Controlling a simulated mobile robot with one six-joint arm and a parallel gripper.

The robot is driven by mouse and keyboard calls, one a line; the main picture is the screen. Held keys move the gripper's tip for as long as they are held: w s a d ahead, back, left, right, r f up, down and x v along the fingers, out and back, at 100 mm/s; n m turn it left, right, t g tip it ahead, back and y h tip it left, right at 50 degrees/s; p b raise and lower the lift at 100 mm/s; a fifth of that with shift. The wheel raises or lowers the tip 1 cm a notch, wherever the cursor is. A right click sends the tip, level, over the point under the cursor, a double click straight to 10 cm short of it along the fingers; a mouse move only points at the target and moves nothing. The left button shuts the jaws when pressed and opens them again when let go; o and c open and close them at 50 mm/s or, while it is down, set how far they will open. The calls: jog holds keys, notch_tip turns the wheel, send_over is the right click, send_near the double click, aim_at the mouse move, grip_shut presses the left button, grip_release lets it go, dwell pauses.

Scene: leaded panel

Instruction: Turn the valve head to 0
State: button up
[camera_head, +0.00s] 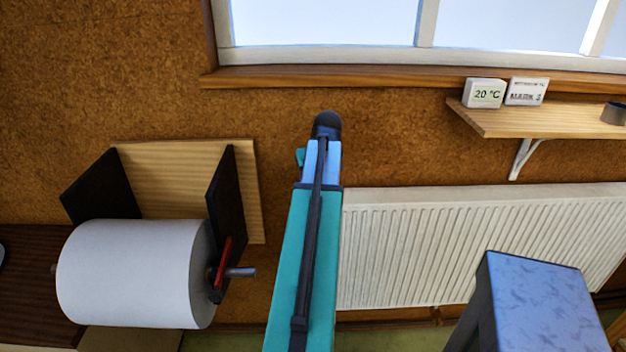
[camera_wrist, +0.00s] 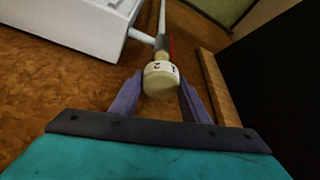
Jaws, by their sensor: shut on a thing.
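The valve head (camera_wrist: 160,80) is a cream knob with black numerals, seen in the wrist view at the end of a grey pipe fitting. The numerals 1 and 2 show on its white band, near a thin red mark on the fitting. My gripper (camera_wrist: 156,92) has one finger on each side of the knob and is shut on it. In the head view my teal arm covers the valve head and the gripper's fingers.
The white radiator (camera_head: 480,240) stands right of my arm. A wooden shelf (camera_head: 540,122) above it holds a 20 °C display (camera_head: 484,93) and a "MARK 3" card (camera_head: 527,91). A large white roll (camera_head: 135,272) on a bracket is close on the left. A blue-topped stool (camera_head: 545,305) stands front right.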

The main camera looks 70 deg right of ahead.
jog(key=n+y, duration=0.1)
jog(key=n, duration=0.2)
jog(key=n+t+y, duration=0.1)
jog(key=n, duration=0.1)
jog(key=shift+w+d+n, duration=0.1)
jog(key=shift+d+n, duration=0.1)
jog(key=shift+n, duration=0.2)
jog(key=n+y, duration=0.2)
jog(key=n, duration=0.3)
jog(key=shift+a+b, duration=0.1)
jog(key=shift+b, duration=0.2)
jog(key=o, duration=1.1)
jog(key=shift+w, duration=0.1)
jog(key=shift+c, duration=0.2)
jog(key=shift+s+r, duration=0.3)
jog(key=shift+r, duration=0.1)
jog(key=b+v, duration=0.2)
jog(key=v, duration=1.1)
jog(key=shift+b, duration=0.35)
